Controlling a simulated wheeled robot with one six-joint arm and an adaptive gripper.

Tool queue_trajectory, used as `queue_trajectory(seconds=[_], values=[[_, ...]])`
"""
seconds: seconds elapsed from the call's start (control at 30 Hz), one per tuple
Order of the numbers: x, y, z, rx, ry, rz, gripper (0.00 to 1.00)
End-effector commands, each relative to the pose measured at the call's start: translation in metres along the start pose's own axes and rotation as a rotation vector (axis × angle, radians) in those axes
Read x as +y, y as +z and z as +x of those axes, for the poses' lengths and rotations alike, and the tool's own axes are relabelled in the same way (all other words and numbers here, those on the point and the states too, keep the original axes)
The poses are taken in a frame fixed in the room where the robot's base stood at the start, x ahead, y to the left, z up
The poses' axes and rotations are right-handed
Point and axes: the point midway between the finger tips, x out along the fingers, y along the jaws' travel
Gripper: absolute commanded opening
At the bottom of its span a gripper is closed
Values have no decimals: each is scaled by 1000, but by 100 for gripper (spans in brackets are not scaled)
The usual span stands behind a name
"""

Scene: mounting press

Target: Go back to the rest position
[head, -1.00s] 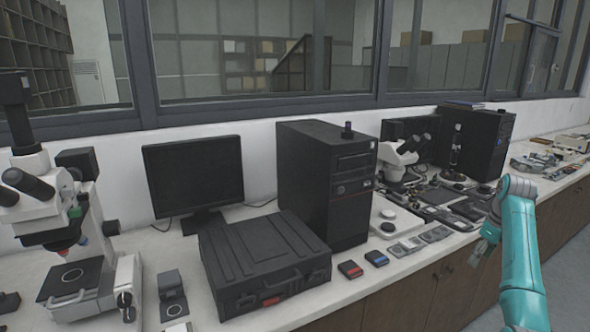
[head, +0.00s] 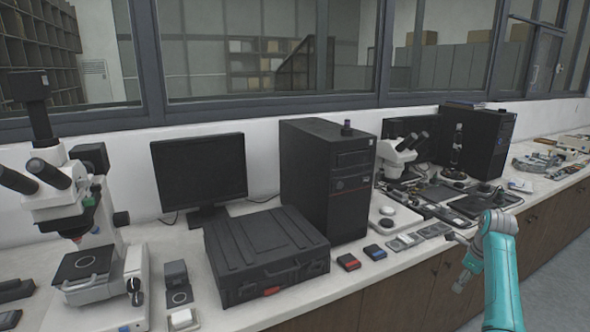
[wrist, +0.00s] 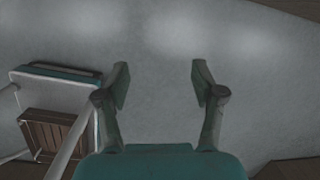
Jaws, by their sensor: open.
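My gripper (wrist: 160,85) is open and empty in the wrist view, its two fingers apart over a plain grey floor. In the head view my teal arm is at the lower right, in front of the bench edge. The gripper end (head: 463,281) shows small and grey at its left, low beside the cabinet fronts. Nothing is between the fingers.
The long white bench (head: 330,283) carries a black case (head: 265,252), a computer tower (head: 325,180), a monitor (head: 200,172) and microscopes (head: 75,200). Wooden cabinets (head: 400,297) stand below. A chair-like thing with a wooden slatted part (wrist: 52,133) is at the wrist view's left.

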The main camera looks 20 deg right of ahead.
Motion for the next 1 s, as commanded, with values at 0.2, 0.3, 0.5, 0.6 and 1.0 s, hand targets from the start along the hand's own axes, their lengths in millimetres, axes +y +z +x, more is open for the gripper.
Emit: queue_trajectory(seconds=[0.2,0.3,0.5,0.6,1.0], values=[[47,10,71,-31,-50,-173,68],[76,13,108,-49,-87,-281,68],[141,13,170,-80,-168,-497,68],[174,10,195,-92,-211,-605,68],[315,-27,253,-120,-396,-1032,68]])
